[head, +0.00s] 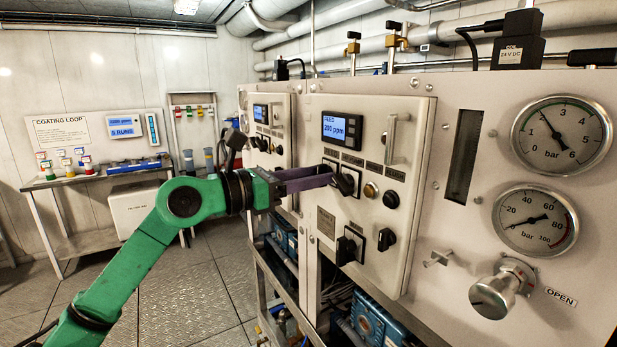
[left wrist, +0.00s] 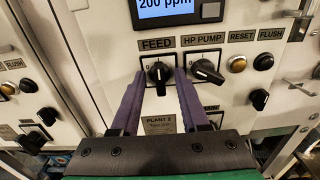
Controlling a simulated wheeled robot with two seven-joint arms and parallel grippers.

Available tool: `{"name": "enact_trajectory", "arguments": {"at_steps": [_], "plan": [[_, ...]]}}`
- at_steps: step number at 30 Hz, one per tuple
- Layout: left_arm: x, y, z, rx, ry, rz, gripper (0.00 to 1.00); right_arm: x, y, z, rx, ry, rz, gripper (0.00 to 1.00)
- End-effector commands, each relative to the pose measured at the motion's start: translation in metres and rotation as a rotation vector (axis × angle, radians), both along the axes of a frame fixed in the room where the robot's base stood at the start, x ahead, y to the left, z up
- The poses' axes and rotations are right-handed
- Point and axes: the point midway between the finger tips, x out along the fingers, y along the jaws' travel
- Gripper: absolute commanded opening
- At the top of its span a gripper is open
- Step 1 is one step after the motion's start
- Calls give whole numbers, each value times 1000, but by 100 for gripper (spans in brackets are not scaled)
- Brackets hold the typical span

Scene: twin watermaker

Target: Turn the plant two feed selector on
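The plant two feed selector (left wrist: 158,74) is a black knob under the FEED label in the left wrist view, its handle close to upright. A "PLANT 2" plate (left wrist: 158,126) sits below it. My left gripper (left wrist: 162,76) has its two purple fingers on either side of the knob, with a small gap seeming to show; I cannot tell whether either finger touches it. In the head view my left gripper (head: 328,178) reaches the panel and hides the feed selector. My right gripper is not in view.
The black HP PUMP knob (left wrist: 207,71) is close to the right finger, turned at a slant. The RESET button (left wrist: 238,64) and FLUSH button (left wrist: 263,62) are farther right. The display (head: 341,129) reads 200 ppm. Another similar panel (head: 270,125) stands to the left.

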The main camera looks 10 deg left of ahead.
Motion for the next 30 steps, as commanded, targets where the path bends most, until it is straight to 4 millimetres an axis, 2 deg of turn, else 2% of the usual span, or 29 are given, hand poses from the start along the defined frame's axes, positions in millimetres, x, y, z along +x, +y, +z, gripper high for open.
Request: {"name": "enact_trajectory", "arguments": {"at_steps": [5, 14, 19, 24, 30], "plan": [[-9, 11, -3, -1, -1, 4, 45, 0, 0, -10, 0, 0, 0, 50], [-63, 64, -11, 5, 1, 5, 45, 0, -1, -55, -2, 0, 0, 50], [-91, 93, -8, 3, 1, 4, 45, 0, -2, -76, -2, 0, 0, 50], [-103, 102, -2, 3, 1, 1, 45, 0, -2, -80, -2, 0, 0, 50], [-103, 103, 0, 2, 1, 0, 45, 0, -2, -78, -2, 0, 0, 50]]}}
